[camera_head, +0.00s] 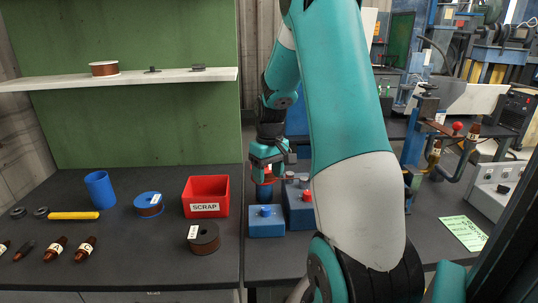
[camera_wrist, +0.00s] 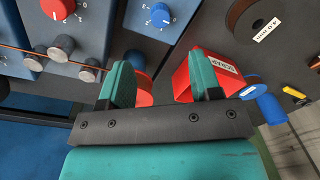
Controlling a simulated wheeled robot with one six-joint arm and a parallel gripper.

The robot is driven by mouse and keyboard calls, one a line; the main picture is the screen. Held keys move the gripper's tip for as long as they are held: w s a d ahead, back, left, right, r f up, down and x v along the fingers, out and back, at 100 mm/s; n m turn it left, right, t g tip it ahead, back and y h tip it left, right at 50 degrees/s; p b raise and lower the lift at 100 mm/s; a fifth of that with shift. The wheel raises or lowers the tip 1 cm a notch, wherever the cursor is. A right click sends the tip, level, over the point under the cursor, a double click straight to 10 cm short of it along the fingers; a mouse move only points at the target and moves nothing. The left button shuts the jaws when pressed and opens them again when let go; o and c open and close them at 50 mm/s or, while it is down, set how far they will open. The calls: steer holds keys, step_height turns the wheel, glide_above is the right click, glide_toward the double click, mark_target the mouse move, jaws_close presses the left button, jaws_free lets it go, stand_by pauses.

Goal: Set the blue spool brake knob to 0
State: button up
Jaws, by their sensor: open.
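The blue knob (camera_head: 266,211) sits on top of a low blue box (camera_head: 268,228) right of the scrap bin. My gripper (camera_head: 266,176) is above and behind the blue box, apart from the knob. In the wrist view my gripper (camera_wrist: 161,76) is open, with a gap between its green fingers. A red rounded part (camera_wrist: 144,90) shows beyond the left finger, partly hidden by it.
A taller blue box (camera_head: 299,217) with a red knob (camera_head: 306,195) stands right of the low one. A red SCRAP bin (camera_head: 206,190), a dark-flanged spool (camera_head: 203,238), a blue-flanged spool (camera_head: 148,204) and a blue cup (camera_head: 99,188) stand left. My arm hides part of the right bench.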

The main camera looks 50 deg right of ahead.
step_height(320, 180, up, 6)
steer(key=shift+d, duration=0.2)
stand_by(0.5)
steer(key=s+a+r+n+y, duration=0.1)
steer(key=a+r+n, duration=0.15)
steer(key=a, duration=1.05)
steer(key=s+a+r+n+y, duration=0.1)
steer(key=a+r+n, duration=0.15)
steer(key=a, duration=1.05)
steer(key=s+a+n+y, duration=0.1)
steer(key=s+a+n, duration=0.4)
steer(key=s+a, duration=0.7)
steer(key=shift+s+a+y, duration=0.3)
steer(key=shift+s+a, duration=0.1)
steer(key=shift+a, duration=0.25)
